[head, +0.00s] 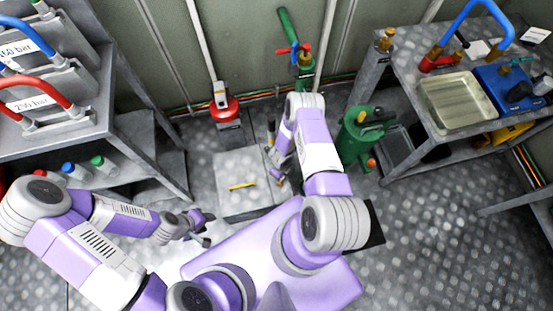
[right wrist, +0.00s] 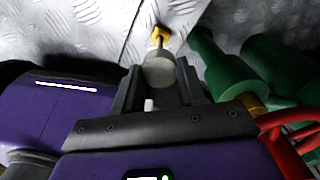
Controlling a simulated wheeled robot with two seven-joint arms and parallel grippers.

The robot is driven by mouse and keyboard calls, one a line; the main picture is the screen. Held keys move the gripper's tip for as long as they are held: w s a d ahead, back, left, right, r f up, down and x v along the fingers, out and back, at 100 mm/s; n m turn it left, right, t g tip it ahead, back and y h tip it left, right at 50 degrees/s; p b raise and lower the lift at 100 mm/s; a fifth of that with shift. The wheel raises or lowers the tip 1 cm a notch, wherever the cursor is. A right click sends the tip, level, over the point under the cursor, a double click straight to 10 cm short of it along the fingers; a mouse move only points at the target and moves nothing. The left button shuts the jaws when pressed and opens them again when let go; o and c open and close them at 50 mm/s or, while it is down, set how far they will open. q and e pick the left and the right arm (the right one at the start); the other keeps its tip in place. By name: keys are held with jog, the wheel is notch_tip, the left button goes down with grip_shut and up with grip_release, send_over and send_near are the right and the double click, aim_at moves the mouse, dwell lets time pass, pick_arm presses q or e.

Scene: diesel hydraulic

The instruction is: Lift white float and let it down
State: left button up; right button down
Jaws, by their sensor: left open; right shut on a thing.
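The white float (right wrist: 158,68) is a short pale grey-white cylinder in the right wrist view. It sits between the two dark fingers of my right gripper (right wrist: 157,80), which is shut on it. A small brass-yellow piece (right wrist: 160,36) shows just beyond the float. In the head view my right gripper (head: 279,178) points down near the floor, beside the right edge of a floor plate; I cannot make out the float there. My left gripper (head: 204,228) is open and empty, low at the left of the plate.
The floor plate (head: 235,200) carries a yellow bar (head: 242,185). A green pump-like unit (head: 362,135) stands right of my right arm. A red-topped canister (head: 226,110) is by the wall. A shelf (head: 140,125) is at left, a bench (head: 415,75) at right. Floor at lower right is clear.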

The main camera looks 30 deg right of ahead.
notch_tip(320, 180, up, 2)
jog(key=shift+p, duration=0.35)
jog(key=c, duration=0.6)
grip_release()
notch_tip(320, 180, up, 7)
jog(key=p, duration=0.2)
jog(key=shift+r+p, duration=0.2)
jog(key=shift+p, duration=0.15)
